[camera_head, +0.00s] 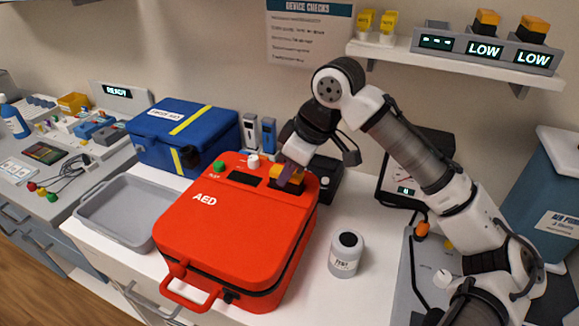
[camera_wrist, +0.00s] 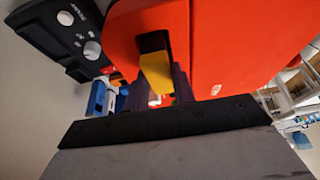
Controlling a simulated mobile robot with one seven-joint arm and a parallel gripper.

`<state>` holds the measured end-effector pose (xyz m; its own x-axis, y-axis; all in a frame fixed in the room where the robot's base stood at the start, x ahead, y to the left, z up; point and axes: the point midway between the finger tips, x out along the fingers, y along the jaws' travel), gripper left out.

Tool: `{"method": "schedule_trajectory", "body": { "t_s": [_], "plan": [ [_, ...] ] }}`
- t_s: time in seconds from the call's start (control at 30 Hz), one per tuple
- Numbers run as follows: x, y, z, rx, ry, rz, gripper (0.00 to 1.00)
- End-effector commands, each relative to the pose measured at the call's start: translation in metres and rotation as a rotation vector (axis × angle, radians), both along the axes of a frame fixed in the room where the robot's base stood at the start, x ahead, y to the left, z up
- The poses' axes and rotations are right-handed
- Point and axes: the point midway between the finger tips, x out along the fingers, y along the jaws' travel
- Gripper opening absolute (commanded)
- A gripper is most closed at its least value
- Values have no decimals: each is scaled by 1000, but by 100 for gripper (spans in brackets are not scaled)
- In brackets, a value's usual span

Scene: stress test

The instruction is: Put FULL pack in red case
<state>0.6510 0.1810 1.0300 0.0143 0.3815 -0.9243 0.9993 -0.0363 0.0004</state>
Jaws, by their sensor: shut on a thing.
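The red AED case (camera_head: 225,235) lies on the white counter with its handle toward the front. A dark slot is at its far right corner, and it also shows in the wrist view (camera_wrist: 152,42). My gripper (camera_head: 289,178) is over that corner, shut on a yellow-orange pack (camera_head: 276,171). In the wrist view the yellow pack (camera_wrist: 155,72) is between my fingers (camera_wrist: 162,85), at the slot. I cannot tell how deep it sits. The charger (camera_head: 487,50) on the shelf shows dashes at its left bay and LOW at two bays with orange packs (camera_head: 487,20).
A grey tray (camera_head: 112,222) and a blue case (camera_head: 183,135) are left of the red case. A white jar (camera_head: 345,255) stands close on its right. A black device (camera_head: 325,180) with knobs is behind my gripper. Free counter lies in front of the jar.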

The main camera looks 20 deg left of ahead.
Motion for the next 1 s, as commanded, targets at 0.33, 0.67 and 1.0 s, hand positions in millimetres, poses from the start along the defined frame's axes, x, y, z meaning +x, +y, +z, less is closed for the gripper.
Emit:
{"method": "schedule_trajectory", "body": {
  "t_s": [0.33,0.67,1.0],
  "plan": [
    [0,0,-8,1,-1,0,0],
    [0,0,-8,1,-1,0,0],
    [0,0,-9,0,0,0,51]
  ]
}}
